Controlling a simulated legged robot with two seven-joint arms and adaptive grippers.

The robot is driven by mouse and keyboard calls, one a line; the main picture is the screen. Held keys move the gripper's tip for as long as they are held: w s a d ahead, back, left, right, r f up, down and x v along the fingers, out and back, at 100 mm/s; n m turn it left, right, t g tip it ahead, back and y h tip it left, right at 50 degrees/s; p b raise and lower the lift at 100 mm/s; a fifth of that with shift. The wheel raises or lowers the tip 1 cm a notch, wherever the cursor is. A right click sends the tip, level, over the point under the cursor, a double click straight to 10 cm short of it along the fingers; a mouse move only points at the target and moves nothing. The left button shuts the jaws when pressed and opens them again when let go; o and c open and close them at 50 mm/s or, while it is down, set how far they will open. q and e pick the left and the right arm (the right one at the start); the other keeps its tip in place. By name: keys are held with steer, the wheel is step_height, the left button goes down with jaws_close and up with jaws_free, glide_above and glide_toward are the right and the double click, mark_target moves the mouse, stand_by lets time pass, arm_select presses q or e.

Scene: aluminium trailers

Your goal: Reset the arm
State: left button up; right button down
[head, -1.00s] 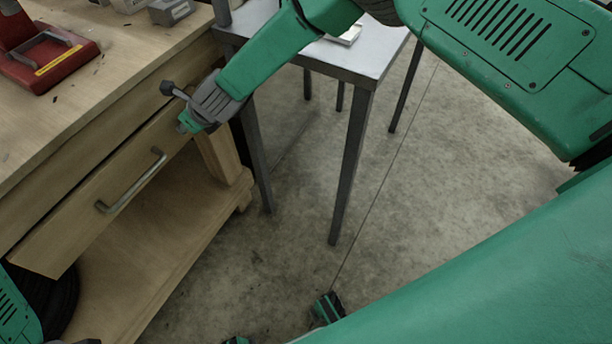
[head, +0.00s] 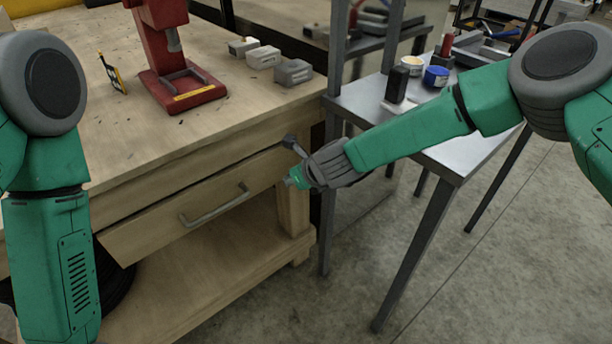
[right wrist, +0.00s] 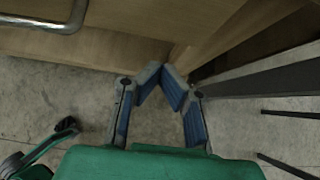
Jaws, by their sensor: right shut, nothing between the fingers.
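My right gripper (head: 297,178) is in front of the right end of the workbench drawer (head: 160,225), right of the drawer's metal handle (head: 215,207). Its fingers are hard to make out in the head view. In the right wrist view the gripper (right wrist: 161,76) is shut and empty, with its blue-padded fingers bent inward. The handle (right wrist: 45,22) shows at upper left there, apart from the fingers. The drawer front stands out a little from the bench. My left arm hangs at the left edge of the head view; its gripper is out of sight.
The wooden workbench (head: 85,150) holds a red press (head: 165,60) and grey blocks (head: 262,57). A grey metal table (head: 445,145) with jars and a dark block stands under my right forearm. Bare concrete floor (head: 500,250) lies at lower right.

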steer(key=a+v, duration=0.1)
steer(key=v, duration=0.5)
steer(key=s+d+f+n+g+h, duration=0.15)
steer(key=s+d+f+n, duration=0.25)
steer(key=s+f+n, duration=0.4)
steer(key=s+d+f+n+g+h, duration=0.15)
steer(key=s+d+f+n, duration=0.35)
steer(key=s, duration=0.5)
steer(key=s+d+f+n+g+h, duration=0.1)
steer(key=s+d+n+g+h, duration=0.1)
steer(key=s+d+n, duration=1.4)
steer(key=s+d+g, duration=0.1)
steer(key=s, duration=0.3)
steer(key=shift+s+d+g+p, duration=0.15)
steer(key=shift+s+g+p, duration=0.15)
steer(key=shift+p, duration=0.1)
steer(key=shift+f, duration=0.15)
